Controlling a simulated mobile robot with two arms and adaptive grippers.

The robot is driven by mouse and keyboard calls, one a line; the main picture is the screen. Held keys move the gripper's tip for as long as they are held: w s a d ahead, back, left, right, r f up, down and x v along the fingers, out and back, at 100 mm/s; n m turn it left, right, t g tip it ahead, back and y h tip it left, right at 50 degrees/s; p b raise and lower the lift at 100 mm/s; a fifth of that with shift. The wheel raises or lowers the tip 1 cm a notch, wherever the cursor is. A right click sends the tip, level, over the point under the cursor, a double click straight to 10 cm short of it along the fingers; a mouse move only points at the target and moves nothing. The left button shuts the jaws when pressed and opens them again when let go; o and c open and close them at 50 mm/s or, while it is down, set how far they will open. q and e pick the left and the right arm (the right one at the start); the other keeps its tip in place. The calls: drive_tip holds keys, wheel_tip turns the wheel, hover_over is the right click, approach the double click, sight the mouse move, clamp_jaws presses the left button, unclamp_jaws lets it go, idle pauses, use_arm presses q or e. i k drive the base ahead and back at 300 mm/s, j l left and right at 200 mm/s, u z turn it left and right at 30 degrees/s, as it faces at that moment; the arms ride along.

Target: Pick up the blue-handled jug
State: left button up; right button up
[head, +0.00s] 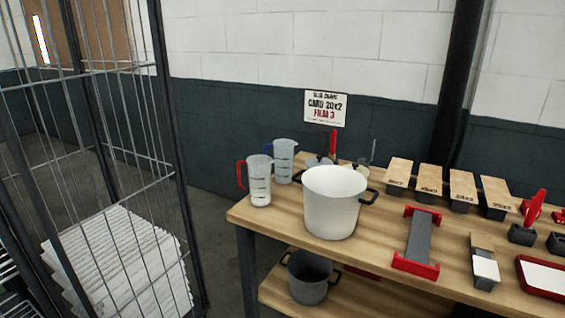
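The blue-handled jug (285,161) is a clear measuring jug with dark markings. It stands upright at the back left of the wooden table (258,217), with its blue handle on its left side. A similar red-handled jug (260,181) stands in front of it and to its left, and overlaps part of its lower left side. A large white pot (335,205) stands to the right and nearer. Neither of my grippers is in the head view.
A wire cage (172,115) with stacked white sheets (118,262) stands left of the table. A grey pot (309,277) sits on the lower shelf. Wood-topped blocks (429,183), a red-ended grey tool (419,238) and a red tray (543,277) occupy the table's right. A sign (325,107) hangs behind.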

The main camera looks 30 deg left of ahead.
sight(284, 149)
drive_tip(key=u, duration=0.65)
